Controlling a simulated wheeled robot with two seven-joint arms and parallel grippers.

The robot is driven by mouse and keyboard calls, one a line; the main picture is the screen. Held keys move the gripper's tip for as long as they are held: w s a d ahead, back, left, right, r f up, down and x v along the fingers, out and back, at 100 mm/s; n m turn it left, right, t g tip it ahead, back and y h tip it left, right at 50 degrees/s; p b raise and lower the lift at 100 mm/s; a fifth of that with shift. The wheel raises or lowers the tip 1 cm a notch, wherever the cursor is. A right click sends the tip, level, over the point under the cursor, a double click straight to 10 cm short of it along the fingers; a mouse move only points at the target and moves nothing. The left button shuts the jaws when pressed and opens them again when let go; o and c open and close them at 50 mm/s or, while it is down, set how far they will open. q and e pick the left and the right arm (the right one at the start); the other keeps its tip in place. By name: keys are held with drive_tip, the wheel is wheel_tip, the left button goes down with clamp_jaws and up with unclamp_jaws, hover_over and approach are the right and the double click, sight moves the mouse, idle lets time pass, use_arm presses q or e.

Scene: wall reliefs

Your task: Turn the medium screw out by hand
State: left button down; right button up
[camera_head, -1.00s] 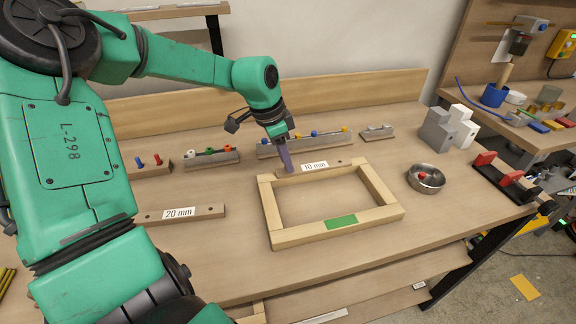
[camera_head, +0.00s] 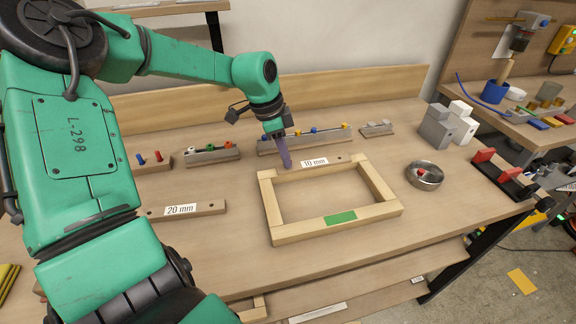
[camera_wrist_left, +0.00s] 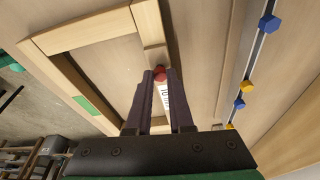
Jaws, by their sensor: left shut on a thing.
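My left gripper (camera_head: 287,166) points down at the left end of the wooden bar labelled 10 mm (camera_head: 327,162), by the back left corner of the light wooden frame (camera_head: 275,205). In the left wrist view its dark purple fingers (camera_wrist_left: 159,78) are shut on a red screw head (camera_wrist_left: 158,71) at the bar. The fingers hide most of the screw, so I cannot tell how deep it sits. In the head view the screw is hidden by the fingers. My right gripper is not in view.
Racks with coloured hex heads (camera_head: 305,140) stand behind the bar. A 20 mm bar (camera_head: 185,209) lies to the left. A metal bowl (camera_head: 424,181) with a red piece in it, grey and white blocks (camera_head: 447,127) and a red-jawed black fixture (camera_head: 502,172) are right. The front table is clear.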

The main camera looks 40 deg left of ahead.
use_arm(q)
drive_tip(key=shift+s+d+f+n+y+b, duration=0.15)
drive_tip(key=shift+n+y+b, duration=0.15)
drive_tip(key=shift+n, duration=0.7)
drive_tip(key=shift+r+n, duration=0.2)
drive_tip(key=shift+n, duration=0.2)
drive_tip(key=shift+f, duration=0.1)
